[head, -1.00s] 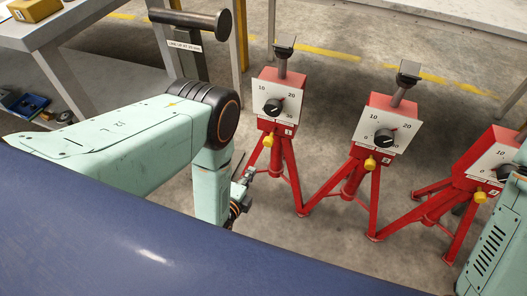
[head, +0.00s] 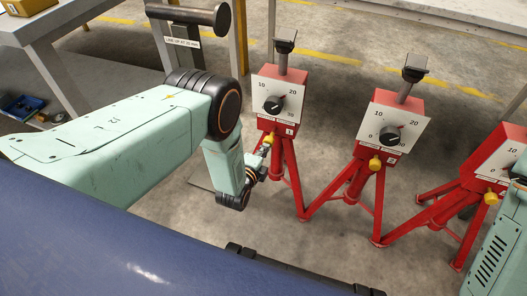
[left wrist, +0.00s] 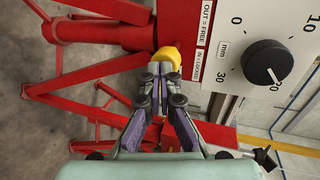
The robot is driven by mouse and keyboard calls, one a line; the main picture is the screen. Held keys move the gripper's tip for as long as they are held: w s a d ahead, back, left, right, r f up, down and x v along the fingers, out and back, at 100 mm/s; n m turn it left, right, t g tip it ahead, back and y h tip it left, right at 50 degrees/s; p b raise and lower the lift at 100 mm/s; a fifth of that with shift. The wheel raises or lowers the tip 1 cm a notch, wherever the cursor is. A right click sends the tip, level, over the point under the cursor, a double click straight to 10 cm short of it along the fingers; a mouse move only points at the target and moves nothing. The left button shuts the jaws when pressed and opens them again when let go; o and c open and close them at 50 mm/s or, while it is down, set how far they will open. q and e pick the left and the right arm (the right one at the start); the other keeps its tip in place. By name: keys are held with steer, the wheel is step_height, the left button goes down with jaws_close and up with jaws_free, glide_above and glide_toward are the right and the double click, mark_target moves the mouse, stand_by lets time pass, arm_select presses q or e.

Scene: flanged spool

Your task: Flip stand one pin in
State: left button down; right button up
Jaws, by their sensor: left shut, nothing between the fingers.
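Stand one (head: 279,95) is the leftmost red tripod stand, with a white dial plate, black knob and small "1" label. Its yellow pin (head: 268,138) sticks out below the plate. In the left wrist view the yellow pin head (left wrist: 168,56) is beside a label reading "OUT = FREE" and "IN = LOCKED". My left gripper (head: 265,150) is shut and empty, its fingertips right at the pin head. They also show in the left wrist view (left wrist: 160,70). I cannot tell whether they press on it. The pin's shaft is hidden. My right gripper is out of view.
Two similar red stands, the middle one (head: 389,115) and the right one (head: 492,160), stand to the right. A dark spool-like bar (head: 190,16) on a post is behind my left arm. A grey table (head: 50,27) is at the upper left.

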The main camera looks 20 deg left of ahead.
mark_target(268, 143)
arm_select(q)
steer(key=shift+w+b, duration=1.15)
steer(key=shift+w, duration=0.65)
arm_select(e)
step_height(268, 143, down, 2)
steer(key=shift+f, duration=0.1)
